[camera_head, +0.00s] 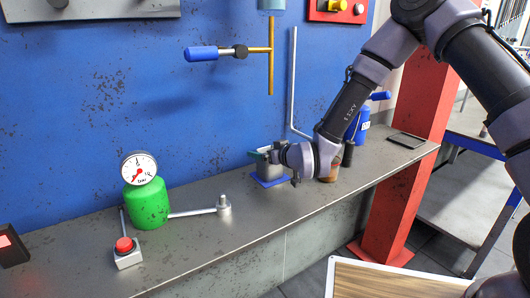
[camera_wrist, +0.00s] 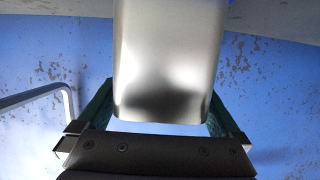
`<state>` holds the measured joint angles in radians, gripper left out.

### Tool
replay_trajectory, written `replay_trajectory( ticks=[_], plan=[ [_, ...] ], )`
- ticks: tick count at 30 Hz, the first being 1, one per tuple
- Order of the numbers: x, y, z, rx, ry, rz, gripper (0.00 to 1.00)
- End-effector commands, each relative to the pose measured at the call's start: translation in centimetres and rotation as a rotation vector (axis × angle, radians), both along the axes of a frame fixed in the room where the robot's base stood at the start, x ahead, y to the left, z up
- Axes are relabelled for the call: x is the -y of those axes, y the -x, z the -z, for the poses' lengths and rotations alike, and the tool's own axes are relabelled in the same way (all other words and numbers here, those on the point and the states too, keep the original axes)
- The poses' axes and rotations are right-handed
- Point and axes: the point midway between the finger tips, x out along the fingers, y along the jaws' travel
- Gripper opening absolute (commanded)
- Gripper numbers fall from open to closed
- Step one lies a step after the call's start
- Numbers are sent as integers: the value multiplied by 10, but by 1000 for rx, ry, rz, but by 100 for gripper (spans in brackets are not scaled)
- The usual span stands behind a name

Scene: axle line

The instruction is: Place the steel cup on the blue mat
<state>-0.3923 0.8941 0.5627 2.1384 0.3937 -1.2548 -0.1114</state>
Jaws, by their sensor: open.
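The steel cup (camera_head: 269,171) appears to stand upright on the blue mat (camera_head: 270,182), which lies on the grey shelf near the wall. My gripper (camera_head: 262,155) is at the cup's upper part, reaching in from the right. In the wrist view the cup (camera_wrist: 168,60) fills the upper middle, between the two green-padded fingers of my gripper (camera_wrist: 160,106). The jaws are open, with one finger on each side of the cup. The gripper hides part of the cup in the head view, and the mat does not show in the wrist view.
A green gauge bottle (camera_head: 147,202), a metal lever (camera_head: 222,206) and a red button box (camera_head: 126,252) stand left on the shelf (camera_head: 235,238). A brownish container (camera_head: 331,172) and blue bottle (camera_head: 361,124) stand right. A bent rod (camera_head: 293,85) is on the wall behind.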

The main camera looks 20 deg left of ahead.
Motion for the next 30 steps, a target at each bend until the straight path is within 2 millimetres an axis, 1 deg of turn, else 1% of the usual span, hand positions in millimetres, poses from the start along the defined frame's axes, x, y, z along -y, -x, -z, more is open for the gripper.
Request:
replay_trajectory(
  ticks=[2,5,12,18,24,30],
  plan=[
    [4,3,-3,1,1,0,100],
    [15,13,-7,0,1,-1,100],
    [53,45,-23,2,2,-2,100],
    [77,66,-33,1,1,0,100],
    [87,74,-37,1,0,-1,100],
    [87,75,-37,1,-1,0,100]
  ],
)
